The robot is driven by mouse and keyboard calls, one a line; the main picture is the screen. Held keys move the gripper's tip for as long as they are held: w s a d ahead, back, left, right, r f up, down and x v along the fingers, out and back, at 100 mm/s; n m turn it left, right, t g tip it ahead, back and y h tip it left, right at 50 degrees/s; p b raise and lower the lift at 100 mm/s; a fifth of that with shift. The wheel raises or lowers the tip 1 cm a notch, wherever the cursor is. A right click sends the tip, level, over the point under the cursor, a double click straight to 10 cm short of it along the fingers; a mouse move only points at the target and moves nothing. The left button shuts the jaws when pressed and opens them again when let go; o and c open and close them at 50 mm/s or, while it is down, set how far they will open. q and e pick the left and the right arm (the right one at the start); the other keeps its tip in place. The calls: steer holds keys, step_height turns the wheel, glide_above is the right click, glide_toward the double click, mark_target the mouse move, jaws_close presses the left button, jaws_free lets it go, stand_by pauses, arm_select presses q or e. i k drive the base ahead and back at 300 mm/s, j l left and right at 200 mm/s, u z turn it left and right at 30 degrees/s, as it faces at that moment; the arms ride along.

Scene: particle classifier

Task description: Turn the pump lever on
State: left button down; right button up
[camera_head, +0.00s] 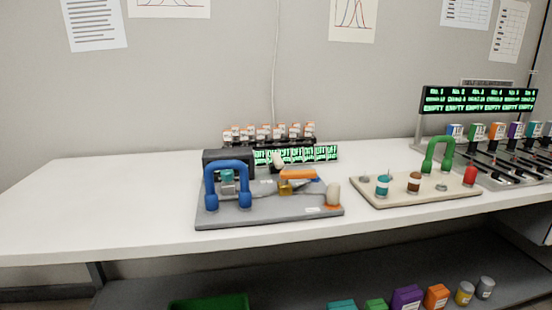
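A grey base plate (270,214) on the white table carries a small apparatus with a blue arched handle (229,168) at its left. An orange lever-like bar (298,174) lies nearly level above a small yellow-brown block at the right of the plate. A pale knob with an orange base (333,195) stands at the plate's right edge, and another pale rounded piece (278,160) rises near the middle. I cannot tell for sure which of these is the pump lever. Neither of my grippers is in view.
A display (325,153) with several green "OFF" readouts stands behind the plate. A beige board (400,201) with a green handle (438,154) is at right, before a rack with an "EMPTY" display (480,100). Free white table (110,200) lies at left; a lower shelf holds coloured containers.

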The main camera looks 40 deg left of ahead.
mark_target(277, 161)
steer(key=i+l+u, duration=0.25)
steer(key=i, duration=0.25)
steer(key=i+l+u, duration=0.2)
steer(key=i+l, duration=0.15)
steer(key=i, duration=0.1)
